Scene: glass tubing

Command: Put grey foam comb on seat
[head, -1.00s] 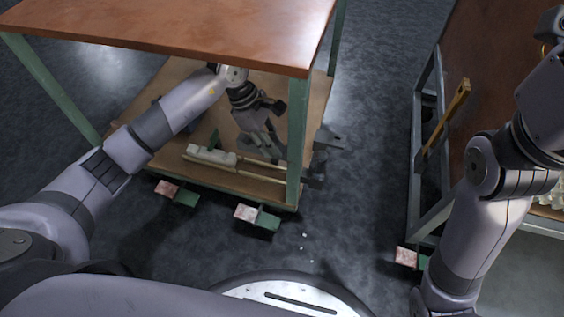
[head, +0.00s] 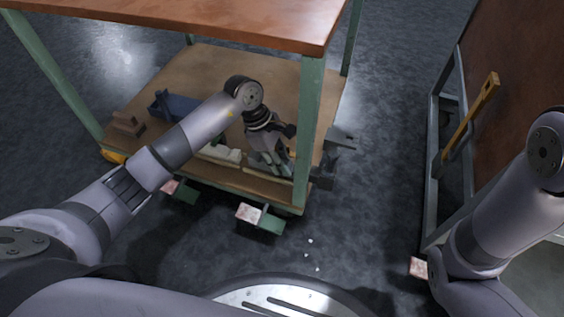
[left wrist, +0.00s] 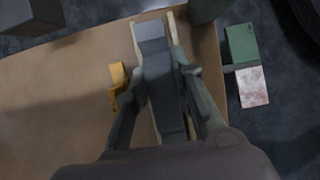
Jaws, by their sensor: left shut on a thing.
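My left gripper (head: 272,168) is low over the front right part of the lower shelf, under the tabletop. In the left wrist view its two fingers (left wrist: 166,105) are shut on a long grey piece, which I take to be the grey foam comb (left wrist: 153,45). Pale cream rails (left wrist: 171,20) show at both sides of the comb's far end, probably the seat. Whether the comb touches them or is above them I cannot tell. In the head view the gripper mostly hides the comb. My right arm is at the right, its gripper out of view.
The lower shelf (head: 270,75) holds a blue tray (head: 178,107), a brown block (head: 128,123) and a cream piece (head: 222,154). A green table leg (head: 309,130) stands close right of my left gripper. An orange piece (left wrist: 117,84) lies beside the rails.

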